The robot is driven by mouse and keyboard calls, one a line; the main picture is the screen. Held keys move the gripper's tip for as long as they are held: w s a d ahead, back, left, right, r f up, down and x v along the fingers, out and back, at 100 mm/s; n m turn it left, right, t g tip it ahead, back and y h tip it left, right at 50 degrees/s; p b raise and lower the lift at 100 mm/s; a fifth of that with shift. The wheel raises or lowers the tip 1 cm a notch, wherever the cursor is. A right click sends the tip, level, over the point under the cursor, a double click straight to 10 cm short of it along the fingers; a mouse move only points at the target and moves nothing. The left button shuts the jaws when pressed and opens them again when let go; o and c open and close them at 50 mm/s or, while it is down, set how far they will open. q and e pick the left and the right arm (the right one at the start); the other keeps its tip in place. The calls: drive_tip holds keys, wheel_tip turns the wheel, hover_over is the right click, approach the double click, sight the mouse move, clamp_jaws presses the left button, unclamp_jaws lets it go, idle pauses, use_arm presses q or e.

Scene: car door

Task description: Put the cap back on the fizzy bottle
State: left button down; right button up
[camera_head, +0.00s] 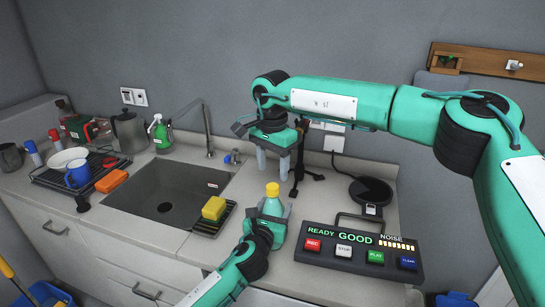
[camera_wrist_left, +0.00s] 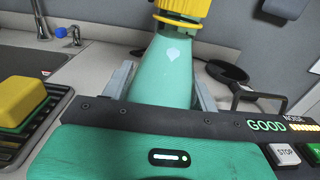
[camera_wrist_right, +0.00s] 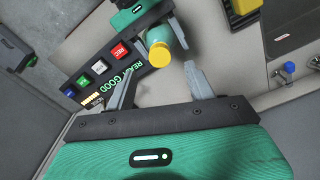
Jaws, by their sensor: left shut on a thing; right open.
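The fizzy bottle (camera_head: 271,206) is pale green and stands upright over the counter, in front of the sink's right side. My left gripper (camera_wrist_left: 167,100) is shut around its body. A yellow cap (camera_head: 272,188) sits on the bottle's top; it also shows in the left wrist view (camera_wrist_left: 182,12). I cannot tell how tightly it is seated. My right gripper (camera_head: 274,163) is open and empty, pointing down just above the cap. In the right wrist view the cap (camera_wrist_right: 159,54) lies between and beyond the spread fingers.
A control panel (camera_head: 358,252) reading READY GOOD stands right of the bottle. A yellow sponge (camera_head: 214,208) lies on a black tray to its left. The sink (camera_head: 168,192), tap (camera_head: 207,135) and blue knob (camera_head: 235,158) are behind left. A round black device (camera_head: 371,191) is behind right.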

sight(273, 186)
drive_tip(key=shift+f, duration=2.7)
drive_tip(key=shift+c, duration=0.4)
drive_tip(key=c, duration=0.9)
drive_tip(key=m, duration=0.6)
drive_tip(key=shift+m, duration=0.3)
drive_tip(key=shift+c, duration=0.2)
drive_tip(key=m, duration=1.9)
drive_tip(key=shift+m, duration=0.3)
drive_tip(key=o, duration=1.1)
drive_tip(key=shift+r, duration=0.1)
